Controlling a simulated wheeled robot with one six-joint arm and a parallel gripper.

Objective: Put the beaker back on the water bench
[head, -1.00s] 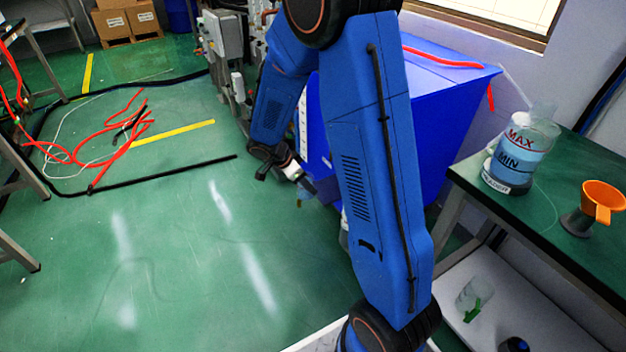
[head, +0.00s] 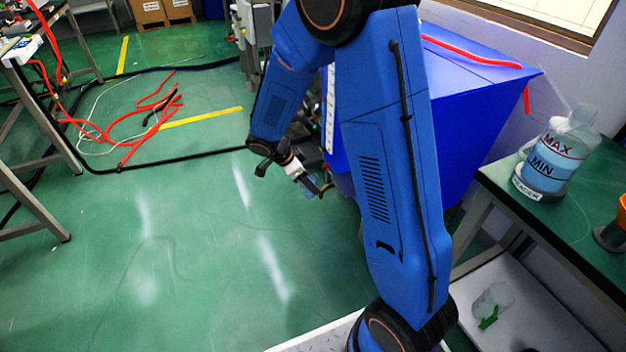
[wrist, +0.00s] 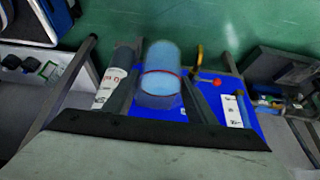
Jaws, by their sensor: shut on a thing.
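The beaker (wrist: 160,85) is a clear bluish cylinder with a red ring, between the two fingers of my gripper (wrist: 160,98) in the wrist view. My gripper is shut on it. In the head view my gripper (head: 308,186) hangs low over the floor, left of the blue bin, and the beaker there is too small to make out well. The green-topped bench (head: 500,172) stands at the right, well apart from my gripper. A large bottle of blue liquid marked MAX and MIN (head: 556,155) stands on it.
A big blue bin (head: 475,110) stands between my arm and the bench. An orange funnel (head: 622,210) is at the right edge. A clear container (head: 492,302) sits on the lower shelf. Red cables (head: 130,125) lie on the floor; the floor at front left is clear.

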